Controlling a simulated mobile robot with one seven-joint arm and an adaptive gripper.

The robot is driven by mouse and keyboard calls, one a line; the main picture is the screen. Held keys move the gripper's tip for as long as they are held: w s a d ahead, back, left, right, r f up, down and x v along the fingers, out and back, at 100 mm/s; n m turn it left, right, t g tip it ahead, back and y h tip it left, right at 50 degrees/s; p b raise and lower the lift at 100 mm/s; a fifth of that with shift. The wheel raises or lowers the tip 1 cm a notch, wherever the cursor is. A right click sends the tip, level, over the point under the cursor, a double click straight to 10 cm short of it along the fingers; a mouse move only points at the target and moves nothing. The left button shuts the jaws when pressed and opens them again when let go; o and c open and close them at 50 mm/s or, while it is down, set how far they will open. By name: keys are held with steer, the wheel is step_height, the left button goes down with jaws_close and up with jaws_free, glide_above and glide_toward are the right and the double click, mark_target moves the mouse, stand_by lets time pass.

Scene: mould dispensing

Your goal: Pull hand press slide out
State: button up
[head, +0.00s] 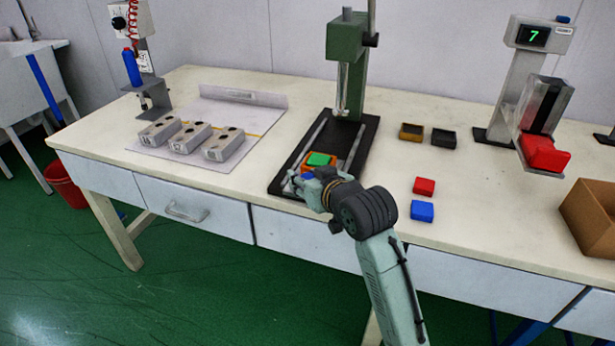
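The green hand press (346,45) stands on the table with a black base (366,138) and two pale rails. Its slide, an orange holder (306,166) with a green block (321,159) on it, sits between the rails at the front part of the base, forward of the press column. My gripper (300,183) is at the near end of the base, right at the front of the orange holder. A small blue part shows beside the gripper. The fingertips are small and partly hidden, so I cannot tell whether they grip the slide.
Left of the press, several grey moulds (190,137) lie on a white sheet. To the right are small trays (411,131), a red block (424,186) and a blue block (422,211). A stand with a display (533,36) and a cardboard box (590,212) are further right.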

steer(key=shift+o, duration=1)
steer(key=shift+s+d+r, duration=0.1)
steer(key=shift+d+r, duration=0.05)
steer(key=v, duration=1.1)
steer(key=shift+s, duration=0.25)
steer(key=shift+d, duration=0.15)
